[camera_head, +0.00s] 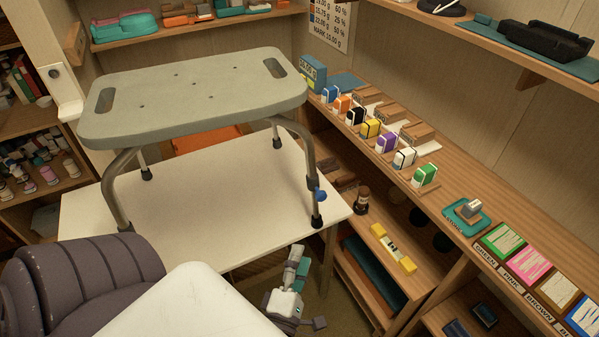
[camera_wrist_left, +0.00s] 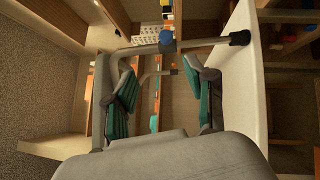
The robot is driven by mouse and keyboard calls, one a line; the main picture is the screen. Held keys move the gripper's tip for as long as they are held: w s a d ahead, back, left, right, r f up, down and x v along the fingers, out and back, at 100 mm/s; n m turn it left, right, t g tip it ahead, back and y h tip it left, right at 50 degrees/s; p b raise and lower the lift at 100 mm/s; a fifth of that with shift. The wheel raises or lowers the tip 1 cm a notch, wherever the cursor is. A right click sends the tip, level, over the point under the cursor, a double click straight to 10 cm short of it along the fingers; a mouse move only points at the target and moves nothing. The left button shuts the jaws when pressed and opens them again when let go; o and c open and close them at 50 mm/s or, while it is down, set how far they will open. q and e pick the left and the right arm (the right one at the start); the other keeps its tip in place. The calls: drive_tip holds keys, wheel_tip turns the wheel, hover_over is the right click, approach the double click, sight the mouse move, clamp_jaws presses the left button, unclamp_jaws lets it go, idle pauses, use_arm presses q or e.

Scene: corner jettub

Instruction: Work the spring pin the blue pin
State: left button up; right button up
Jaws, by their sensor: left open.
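A grey stool (camera_head: 190,98) with rounded corners and metal legs stands upright on a white table. The blue pin (camera_head: 320,194) sticks out low on its near right leg, above the dark rubber foot. My left gripper (camera_head: 296,262) is below and slightly left of the pin, beyond the table's front edge and apart from the leg. In the left wrist view the two green-padded fingers (camera_wrist_left: 166,98) stand wide apart with nothing between them. The blue pin (camera_wrist_left: 167,41) shows there beyond the fingertips, on the leg. My right gripper is not in view.
The white table (camera_head: 215,190) has bare room under the stool. A wooden shelf (camera_head: 465,193) at the right holds a row of coloured blocks and colour cards. A dark bottle (camera_head: 361,200) and a yellow-ended item (camera_head: 393,248) sit on a lower shelf, near my left gripper.

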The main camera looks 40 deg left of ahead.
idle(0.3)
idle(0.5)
use_arm(q)
drive_tip(key=s+d+f+m+g+h, duration=0.25)
drive_tip(key=f+m, duration=0.35)
drive_tip(key=f, duration=0.4)
drive_tip(key=s+d+f+m+g+h, duration=0.25)
drive_tip(key=d+f+m, duration=0.2)
drive_tip(key=f, duration=0.65)
drive_tip(key=s+d+f+m+g+h, duration=0.2)
drive_tip(key=f+m+g+h, duration=0.15)
drive_tip(key=f+m, duration=0.5)
drive_tip(key=s+a+f+m+g, duration=0.3)
drive_tip(key=s+f+m+g, duration=0.1)
drive_tip(key=s+f, duration=0.4)
drive_tip(key=s+a+f+m+g, duration=0.4)
drive_tip(key=s+f, duration=0.4)
drive_tip(key=s, duration=0.4)
drive_tip(key=shift+f+m+y, duration=0.25)
drive_tip(key=shift+m+y, duration=0.15)
drive_tip(key=shift+y, duration=0.05)
